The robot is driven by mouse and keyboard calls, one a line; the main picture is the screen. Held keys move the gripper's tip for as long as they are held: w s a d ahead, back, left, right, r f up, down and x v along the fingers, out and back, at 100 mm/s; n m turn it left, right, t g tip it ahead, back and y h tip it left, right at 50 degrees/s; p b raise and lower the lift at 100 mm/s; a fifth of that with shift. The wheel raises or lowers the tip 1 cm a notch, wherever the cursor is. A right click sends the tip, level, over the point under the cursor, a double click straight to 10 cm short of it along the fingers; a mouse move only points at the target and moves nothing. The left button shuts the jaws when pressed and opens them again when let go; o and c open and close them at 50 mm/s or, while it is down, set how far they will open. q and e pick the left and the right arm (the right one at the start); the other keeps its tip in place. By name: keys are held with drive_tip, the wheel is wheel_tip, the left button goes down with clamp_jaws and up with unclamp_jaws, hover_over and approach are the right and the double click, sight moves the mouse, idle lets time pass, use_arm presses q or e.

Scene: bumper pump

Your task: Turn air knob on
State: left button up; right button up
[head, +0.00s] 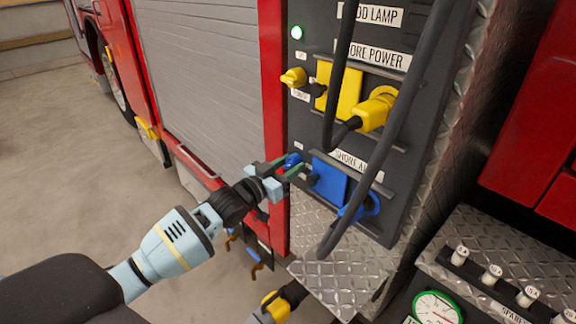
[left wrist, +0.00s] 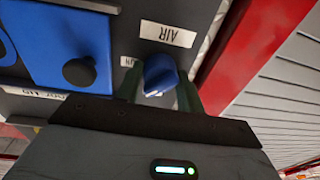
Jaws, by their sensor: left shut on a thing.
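The blue air knob (head: 292,160) sits on the dark control panel (head: 300,120), left of the blue shore air socket cover (head: 328,181). My left gripper (head: 287,169) reaches it from the lower left and is shut on it. In the left wrist view, the blue knob (left wrist: 160,74) sits between the two green fingers of the gripper (left wrist: 158,92). The white AIR label (left wrist: 167,34) and a small label beside the knob are visible there. The fingers partly hide the knob in the head view. My right gripper is not seen.
A yellow knob (head: 293,77) and yellow shore power socket (head: 345,90) are higher on the panel. Dark cables (head: 385,125) hang in front of its right part. A red post (head: 273,130) and grey shutter (head: 205,80) are to the left. A diamond-plate ledge (head: 335,280) lies below.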

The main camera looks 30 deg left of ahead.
use_arm(q)
drive_tip(key=m, duration=0.5)
drive_tip(key=shift+h, duration=0.3)
drive_tip(key=m, duration=0.4)
drive_tip(key=shift+f+p, duration=0.1)
drive_tip(key=shift+p, duration=0.25)
drive_tip(key=shift+f+m, duration=0.1)
drive_tip(key=shift+m, duration=0.3)
drive_tip(key=o, duration=1)
drive_tip(key=shift+c, duration=0.2)
drive_tip(key=v, duration=0.7)
drive_tip(key=shift+s+a, duration=0.2)
drive_tip(key=shift+s, duration=0.2)
